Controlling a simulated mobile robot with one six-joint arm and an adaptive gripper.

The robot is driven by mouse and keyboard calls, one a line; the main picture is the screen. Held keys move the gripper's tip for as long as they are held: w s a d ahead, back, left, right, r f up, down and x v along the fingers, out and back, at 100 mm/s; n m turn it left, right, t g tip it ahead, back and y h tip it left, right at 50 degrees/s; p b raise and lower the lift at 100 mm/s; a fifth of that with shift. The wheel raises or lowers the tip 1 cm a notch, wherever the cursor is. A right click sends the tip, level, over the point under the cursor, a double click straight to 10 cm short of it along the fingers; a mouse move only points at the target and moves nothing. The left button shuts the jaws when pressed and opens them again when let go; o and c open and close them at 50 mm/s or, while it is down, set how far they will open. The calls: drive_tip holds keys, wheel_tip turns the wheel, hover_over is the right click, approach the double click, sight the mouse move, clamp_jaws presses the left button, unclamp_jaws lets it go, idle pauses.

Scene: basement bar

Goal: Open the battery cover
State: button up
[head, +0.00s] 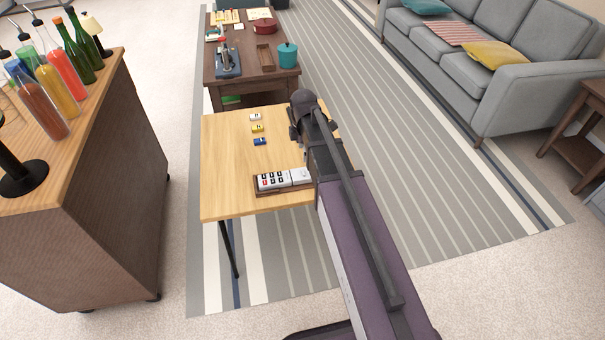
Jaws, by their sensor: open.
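My gripper (296,128) is at the dark far end of my arm, over the right side of the table, beyond the device. It is open; its fingers are small and mostly hidden, and I see nothing held.
A white block (255,117), a yellow block (257,128) and a blue block (260,141) lie in a row on the table. A cabinet (95,185) with bottles stands left. A darker table (250,88) stands behind, a grey sofa (470,75) right. The table's left part is clear.

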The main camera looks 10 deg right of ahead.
sight(303, 172)
drive_tip(key=shift+f+b, duration=4.1)
drive_tip(key=shift+f, duration=0.25)
drive_tip(key=shift+c, duration=0.2)
clamp_jaws()
